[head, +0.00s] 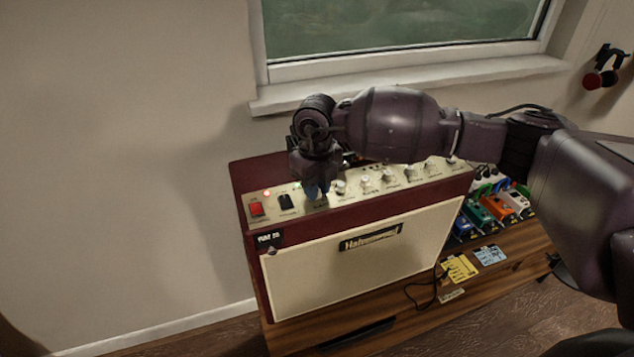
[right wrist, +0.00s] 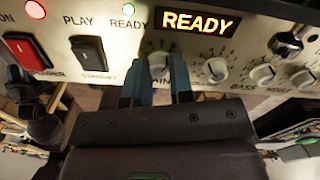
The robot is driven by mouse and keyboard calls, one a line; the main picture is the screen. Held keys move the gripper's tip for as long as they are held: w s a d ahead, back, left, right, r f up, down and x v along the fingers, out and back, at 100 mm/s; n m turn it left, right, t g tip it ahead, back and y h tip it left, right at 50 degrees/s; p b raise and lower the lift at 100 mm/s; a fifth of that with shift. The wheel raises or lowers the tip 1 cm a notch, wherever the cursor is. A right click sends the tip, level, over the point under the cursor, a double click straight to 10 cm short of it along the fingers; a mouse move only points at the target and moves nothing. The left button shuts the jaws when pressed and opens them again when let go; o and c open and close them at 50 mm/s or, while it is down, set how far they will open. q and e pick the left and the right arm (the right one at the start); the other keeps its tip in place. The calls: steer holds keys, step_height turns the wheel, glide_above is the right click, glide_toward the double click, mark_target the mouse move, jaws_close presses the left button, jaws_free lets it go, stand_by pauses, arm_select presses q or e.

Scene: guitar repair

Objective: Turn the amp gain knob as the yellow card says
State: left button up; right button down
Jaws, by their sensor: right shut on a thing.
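The amp (head: 345,255) is dark red with a cream front and stands on a wooden cabinet. My right gripper (head: 317,191) reaches down to the left part of its control panel. In the right wrist view, the blue fingers of the right gripper (right wrist: 158,80) stand on either side of the pale gain knob (right wrist: 158,64) and are shut on it. The fingers partly hide the gain label and scale. The yellow card (head: 459,268) lies on the cabinet right of the amp; its writing is too small to read. My left gripper is out of view.
A lit display (right wrist: 197,22) reads READY. Several pedals (head: 497,208), a blue card (head: 490,254) and a cable lie right of the amp.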

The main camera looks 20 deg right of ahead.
steer(key=m+p, duration=0.1)
steer(key=m, duration=0.3)
steer(key=shift+r+m, duration=0.1)
steer(key=shift+m, duration=0.3)
steer(key=shift+m+p, duration=0.35)
steer(key=shift+m, duration=0.25)
steer(key=c, duration=1.1)
jaws_free()
steer(key=shift+o, duration=0.5)
